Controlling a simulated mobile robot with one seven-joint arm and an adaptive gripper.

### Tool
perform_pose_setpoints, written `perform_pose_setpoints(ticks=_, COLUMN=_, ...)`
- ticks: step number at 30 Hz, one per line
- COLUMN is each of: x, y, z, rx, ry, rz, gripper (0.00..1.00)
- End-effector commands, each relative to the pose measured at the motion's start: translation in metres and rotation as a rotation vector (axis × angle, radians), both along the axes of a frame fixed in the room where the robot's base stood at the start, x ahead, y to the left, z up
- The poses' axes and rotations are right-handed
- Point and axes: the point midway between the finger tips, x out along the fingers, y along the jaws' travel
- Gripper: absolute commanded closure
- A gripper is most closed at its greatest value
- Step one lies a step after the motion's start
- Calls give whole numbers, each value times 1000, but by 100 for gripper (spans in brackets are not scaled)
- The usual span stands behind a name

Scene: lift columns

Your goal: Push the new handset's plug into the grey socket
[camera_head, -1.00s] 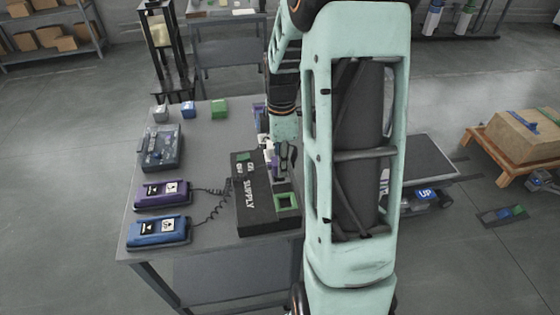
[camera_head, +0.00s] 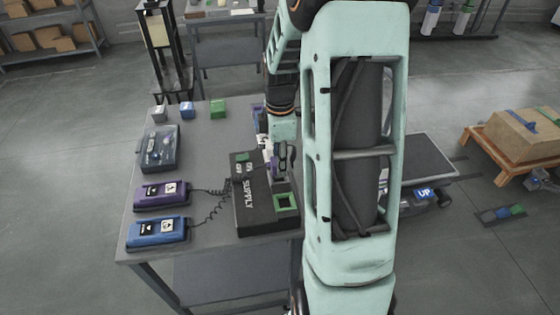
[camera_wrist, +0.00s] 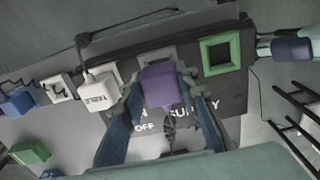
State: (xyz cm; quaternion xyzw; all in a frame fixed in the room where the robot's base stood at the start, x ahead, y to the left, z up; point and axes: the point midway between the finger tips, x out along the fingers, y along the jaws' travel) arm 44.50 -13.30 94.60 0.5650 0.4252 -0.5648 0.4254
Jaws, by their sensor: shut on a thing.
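My gripper (camera_wrist: 157,98) is shut on a purple plug (camera_wrist: 157,87), with its blue fingers on either side of it. The plug (camera_head: 274,166) also shows small in the head view, over the black supply box (camera_head: 256,215). In the wrist view a grey socket frame (camera_wrist: 154,56) lies just behind the plug, which overlaps its lower part. I cannot tell whether the plug touches the socket. A purple handset (camera_head: 162,194) and a blue handset (camera_head: 158,232) lie on the table left of the box, with coiled cords beside them.
A green square socket (camera_head: 287,202) is on the box, beside the grey one. A white plug (camera_wrist: 98,91) marked as mains stands close to my left finger in the wrist view. A grey case (camera_head: 161,148) and small coloured blocks (camera_head: 219,107) are farther back on the table (camera_head: 205,150).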

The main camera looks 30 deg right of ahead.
Motion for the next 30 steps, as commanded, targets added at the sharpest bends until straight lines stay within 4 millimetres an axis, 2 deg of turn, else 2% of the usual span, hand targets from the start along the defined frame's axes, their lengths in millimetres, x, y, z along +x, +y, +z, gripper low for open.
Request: perform_pose_setpoints(ticks=30, x=0, y=0, z=-12, rx=0, ry=0, rz=0, gripper=93)
